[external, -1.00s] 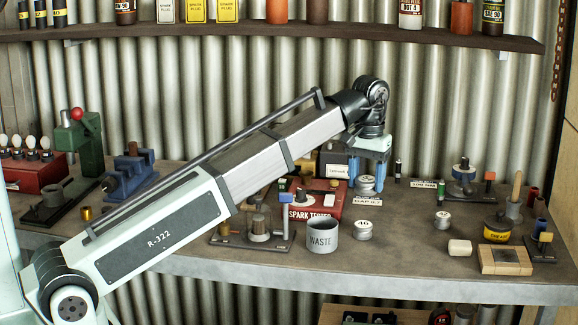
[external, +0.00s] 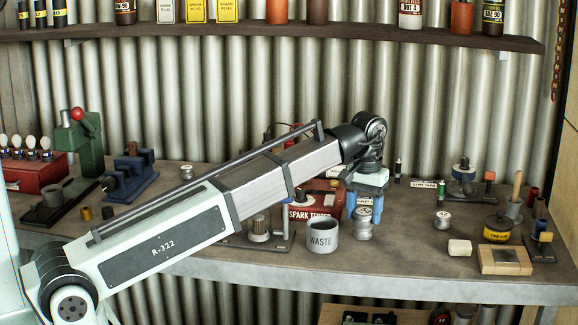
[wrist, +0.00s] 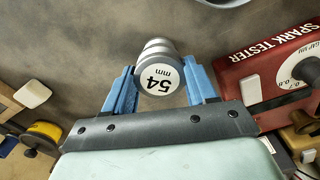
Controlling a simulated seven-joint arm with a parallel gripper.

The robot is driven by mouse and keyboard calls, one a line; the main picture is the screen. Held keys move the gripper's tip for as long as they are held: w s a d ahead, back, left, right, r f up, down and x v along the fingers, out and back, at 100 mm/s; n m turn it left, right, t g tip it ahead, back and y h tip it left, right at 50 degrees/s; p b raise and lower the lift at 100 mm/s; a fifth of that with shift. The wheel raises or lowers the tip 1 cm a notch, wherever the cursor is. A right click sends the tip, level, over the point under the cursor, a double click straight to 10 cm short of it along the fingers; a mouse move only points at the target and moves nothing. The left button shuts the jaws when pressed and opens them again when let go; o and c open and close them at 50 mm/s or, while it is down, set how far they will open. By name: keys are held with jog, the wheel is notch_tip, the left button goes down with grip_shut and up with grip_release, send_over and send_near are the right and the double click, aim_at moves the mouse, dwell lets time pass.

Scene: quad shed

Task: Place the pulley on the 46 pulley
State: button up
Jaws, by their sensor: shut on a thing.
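My gripper (external: 364,210) has its two blue fingers on either side of a grey pulley (external: 363,213). In the wrist view the pulley's white face reads 54 mm (wrist: 158,79), and the fingers close on its sides. The 46 pulley (external: 362,233) stands on the bench directly below it, its labelled top now covered. In the external view the two pulleys look stacked and upright. I cannot tell whether a thin gap is left between them.
The grey WASTE cup (external: 322,238) stands close on the left, with the red spark tester (external: 314,212) behind it. Another small pulley (external: 442,220) stands to the right. A white block (external: 459,247) and a wooden block (external: 505,260) lie farther right. Bench around the small pulley is clear.

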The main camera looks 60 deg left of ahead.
aim_at(363, 210)
jog(key=shift+f, duration=0.1)
jog(key=o, duration=1.1)
notch_tip(363, 210, up, 12)
jog(key=shift+r, duration=0.1)
